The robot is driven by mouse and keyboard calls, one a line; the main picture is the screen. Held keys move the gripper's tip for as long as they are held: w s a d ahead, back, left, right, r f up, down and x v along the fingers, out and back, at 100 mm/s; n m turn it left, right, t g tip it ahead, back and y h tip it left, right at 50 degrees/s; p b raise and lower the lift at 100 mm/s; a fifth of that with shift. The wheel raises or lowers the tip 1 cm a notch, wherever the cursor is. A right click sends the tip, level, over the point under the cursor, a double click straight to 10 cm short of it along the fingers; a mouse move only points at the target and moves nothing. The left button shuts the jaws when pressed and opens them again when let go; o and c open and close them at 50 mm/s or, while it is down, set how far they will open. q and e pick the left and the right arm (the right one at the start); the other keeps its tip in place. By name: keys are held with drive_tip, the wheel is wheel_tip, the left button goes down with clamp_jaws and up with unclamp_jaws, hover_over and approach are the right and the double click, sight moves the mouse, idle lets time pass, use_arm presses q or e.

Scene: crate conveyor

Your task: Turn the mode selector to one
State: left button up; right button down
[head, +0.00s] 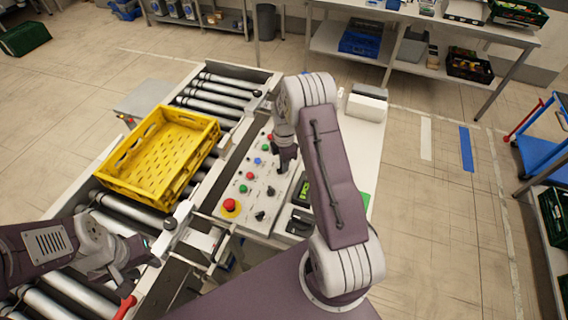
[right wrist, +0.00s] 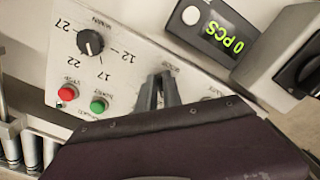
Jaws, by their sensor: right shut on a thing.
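The control panel (head: 237,190) is a sloping light plate with buttons and black knobs beside the conveyor. My right gripper (head: 286,163) points down at the panel's far right part. In the right wrist view its two dark fingers (right wrist: 160,92) are close together against the panel, shut on a small knob that they hide. I take it to be the mode selector; its pointer and most of its label cannot be read. A separate black knob (right wrist: 90,42) with numbers 12 to 27 is apart from the fingers. My left gripper (head: 138,262) is over the conveyor's near end; its jaw opening is unclear.
A yellow crate (head: 150,190) stands on the conveyor rollers (head: 208,102). A red emergency button (head: 230,206) sits at the panel's near corner. A red button (right wrist: 67,93) and a green button (right wrist: 98,105) lie near the numbered knob. A green-lit display (right wrist: 232,38) reads 0 PCS.

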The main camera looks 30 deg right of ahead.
drive_tip(key=m, duration=0.3)
drive_tip(key=shift+s+m+b, duration=0.1)
drive_tip(key=shift+m+b, duration=0.2)
drive_tip(key=shift+m, duration=0.1)
drive_tip(key=m, duration=0.4)
drive_tip(key=shift+s+a+r+m, duration=0.1)
drive_tip(key=shift+s+a+m, duration=0.1)
drive_tip(key=shift+m, duration=0.1)
drive_tip(key=m, duration=0.4)
drive_tip(key=shift+a+m+b, duration=0.2)
drive_tip(key=shift+m+b, duration=0.1)
drive_tip(key=shift+b, duration=0.1)
drive_tip(key=shift+a+m, duration=0.2)
drive_tip(key=shift+m, duration=1.8)
drive_tip(key=shift+r, duration=0.1)
drive_tip(key=c, duration=1.5)
unclamp_jaws()
drive_tip(key=shift+s+a, duration=0.1)
drive_tip(key=shift+s, duration=0.1)
